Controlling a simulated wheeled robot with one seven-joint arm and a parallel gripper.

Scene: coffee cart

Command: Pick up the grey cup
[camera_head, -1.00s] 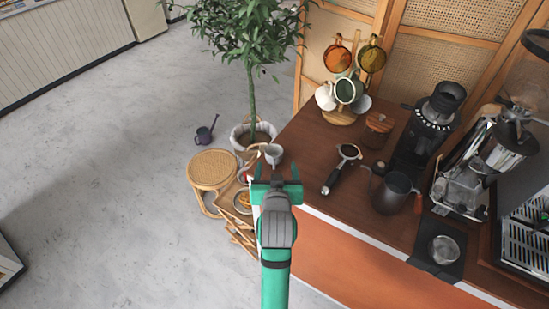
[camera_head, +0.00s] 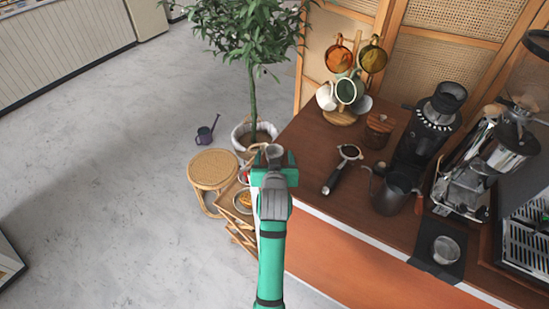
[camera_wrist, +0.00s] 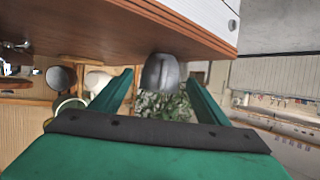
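The grey cup (camera_head: 274,150) stands at the far left corner of the wooden counter in the head view, partly hidden by my gripper. In the wrist view the grey cup (camera_wrist: 160,72) shows between the two green fingers, toward their far ends, with a gap on each side. My gripper (camera_head: 274,160) is open and its fingers point at the cup. In the wrist view my gripper (camera_wrist: 158,88) holds nothing. I cannot tell how far the fingertips reach along the cup's sides.
A mug rack (camera_head: 339,117) with several hanging cups stands to the right on the counter (camera_head: 312,150). A portafilter (camera_head: 340,170), a dark pitcher (camera_head: 394,192) and a grinder (camera_head: 425,135) lie further right. A potted plant (camera_head: 252,95) and a stool (camera_head: 212,170) stand beyond the counter's left edge.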

